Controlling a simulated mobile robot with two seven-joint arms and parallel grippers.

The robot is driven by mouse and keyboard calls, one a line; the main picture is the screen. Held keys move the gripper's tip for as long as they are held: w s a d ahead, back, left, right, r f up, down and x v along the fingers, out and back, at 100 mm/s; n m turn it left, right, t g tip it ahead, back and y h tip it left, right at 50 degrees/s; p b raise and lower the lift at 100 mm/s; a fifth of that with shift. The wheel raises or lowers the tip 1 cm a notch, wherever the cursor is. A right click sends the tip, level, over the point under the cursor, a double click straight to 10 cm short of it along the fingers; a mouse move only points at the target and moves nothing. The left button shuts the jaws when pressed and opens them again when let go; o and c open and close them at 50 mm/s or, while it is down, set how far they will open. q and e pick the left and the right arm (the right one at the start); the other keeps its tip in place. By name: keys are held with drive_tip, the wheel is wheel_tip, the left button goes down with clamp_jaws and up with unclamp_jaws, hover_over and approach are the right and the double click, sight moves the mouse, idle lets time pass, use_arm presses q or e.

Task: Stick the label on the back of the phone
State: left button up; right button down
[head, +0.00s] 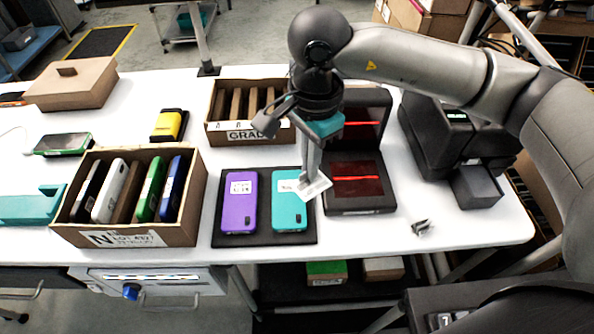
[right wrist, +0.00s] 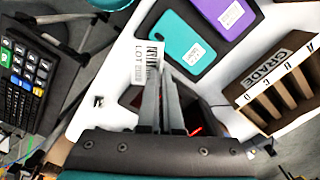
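My right gripper (head: 308,180) is shut on a white label (head: 316,188), which hangs from its fingertips near the right edge of the teal phone. In the right wrist view the label (right wrist: 148,58) shows a barcode and "LOT" print. The teal phone (head: 291,212) and a purple phone (head: 239,213) lie back up, side by side, on a black mat (head: 265,240). Each phone has a small white sticker on its back; these also show on the teal (right wrist: 181,36) and purple (right wrist: 214,6) phones in the right wrist view. My left gripper is not in view.
A carton of upright phones (head: 140,236) stands left of the mat, and a "GRADE" carton (head: 250,130) stands behind it. A scanner with red lines (head: 352,200) is just right. A crumpled scrap (head: 421,227) lies near the front edge.

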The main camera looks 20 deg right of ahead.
drive_tip(key=f+m, duration=0.1)
drive_tip(key=m, duration=0.5)
drive_tip(key=m+b, duration=0.3)
drive_tip(key=m, duration=1.6)
approach(297, 205)
drive_tip(key=shift+s+f, duration=0.1)
drive_tip(key=shift+f, duration=3.05)
drive_tip(key=shift+f+b, duration=0.2)
drive_tip(key=shift+b, duration=0.1)
drive_tip(key=c, duration=1.5)
unclamp_jaws()
drive_tip(key=shift+c, duration=0.2)
drive_tip(key=o, duration=0.5)
drive_tip(key=shift+o, duration=0.2)
drive_tip(key=shift+r, duration=0.15)
